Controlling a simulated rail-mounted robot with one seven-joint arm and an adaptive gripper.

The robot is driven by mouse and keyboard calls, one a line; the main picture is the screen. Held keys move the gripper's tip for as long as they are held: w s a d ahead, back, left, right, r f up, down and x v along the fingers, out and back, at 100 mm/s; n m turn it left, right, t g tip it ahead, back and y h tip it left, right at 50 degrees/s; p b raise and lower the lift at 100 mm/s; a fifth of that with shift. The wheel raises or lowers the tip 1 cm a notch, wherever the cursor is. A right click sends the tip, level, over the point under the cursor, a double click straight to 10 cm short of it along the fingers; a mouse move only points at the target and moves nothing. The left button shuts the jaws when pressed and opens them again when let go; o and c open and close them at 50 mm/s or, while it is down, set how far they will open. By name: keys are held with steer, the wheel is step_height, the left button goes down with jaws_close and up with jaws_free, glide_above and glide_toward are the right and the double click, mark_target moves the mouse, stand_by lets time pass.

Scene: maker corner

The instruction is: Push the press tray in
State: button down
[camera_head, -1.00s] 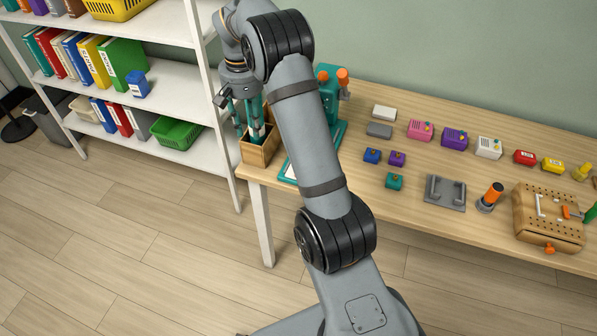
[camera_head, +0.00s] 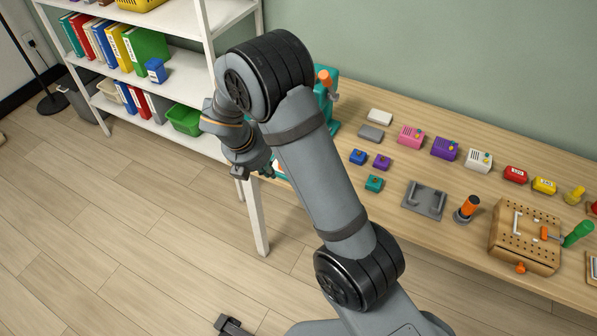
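The teal press (camera_head: 332,115) with its orange-tipped lever (camera_head: 325,80) stands at the back left of the table, partly hidden behind my arm. A small teal and white piece, probably the press tray (camera_head: 280,170), shows at the table's left front edge. The rest of it is hidden by my arm, so I cannot tell how far out it is. My gripper (camera_head: 266,172) is low beside this piece, at the table's left end. Its fingers are small and partly covered, so neither their opening nor any contact is clear.
The wooden table (camera_head: 420,165) holds several small coloured boxes, a grey handled plate (camera_head: 424,200) and a pegboard case (camera_head: 525,235) to the right. A white shelf (camera_head: 185,75) with binders and baskets stands close on the left. The floor in front is mostly open.

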steer(key=w+d+f+n, duration=0.2)
steer(key=w+f+n, duration=0.1)
steer(key=w+f, duration=0.4)
steer(key=shift+w+f+n+y, duration=0.3)
steer(key=shift+w+f+n, duration=0.1)
steer(key=shift+f, duration=0.8)
steer(key=shift+d, duration=0.1)
steer(key=shift+p, duration=0.3)
